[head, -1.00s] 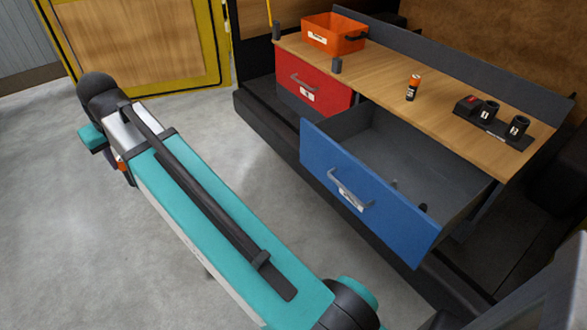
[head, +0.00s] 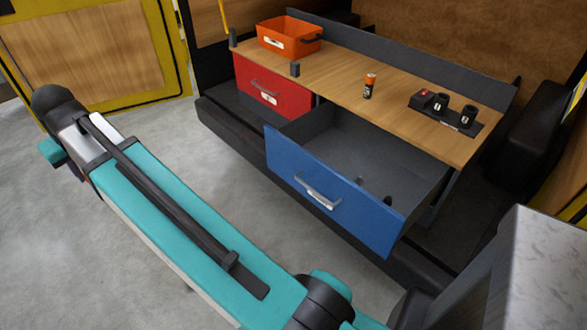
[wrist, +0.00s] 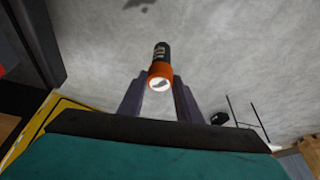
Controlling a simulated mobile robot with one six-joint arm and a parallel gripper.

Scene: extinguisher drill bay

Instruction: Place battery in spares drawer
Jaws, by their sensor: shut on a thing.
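My gripper (wrist: 159,88) is shut on a battery (wrist: 161,66), dark with an orange end, in the wrist view. The battery sticks out between the two fingers, with grey floor behind it. The gripper cannot be made out in the head view. A blue drawer (head: 325,190) stands pulled open under the wooden bench, with a label too small to read; small dark things show near its front. A second orange and black battery (head: 368,86) stands upright on the bench top. A red drawer (head: 272,86) to the left is shut.
The wooden bench (head: 340,80) carries an orange bin (head: 290,42), a small dark block (head: 295,69) and a black holder (head: 462,122) with two cups and a red part. A pale grey block-like surface (head: 535,270) stands near at lower right. Grey floor (head: 215,180) before the drawers is clear.

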